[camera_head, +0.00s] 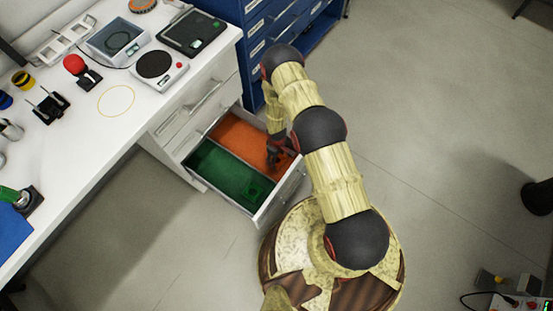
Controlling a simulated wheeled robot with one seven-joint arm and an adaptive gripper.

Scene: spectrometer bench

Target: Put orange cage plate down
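My gripper (278,155) points down into the open drawer, over the right end of the orange-lined compartment (240,138). My wrist and arm partly cover it, so I cannot tell how far its fingers are apart or whether they hold anything. I cannot make out an orange cage plate against the orange lining at the gripper. The drawer (287,192) is pulled out from the white bench and also has a green-lined compartment (215,170) beside the orange one.
The green compartment holds a small dark green square item (256,191) near its front. The bench top (95,135) carries a round-topped scale (156,66), a grey tray (117,41), a red-knobbed item (75,65) and a thin yellow ring outline (116,101). A blue cabinet (263,45) stands behind the drawer.

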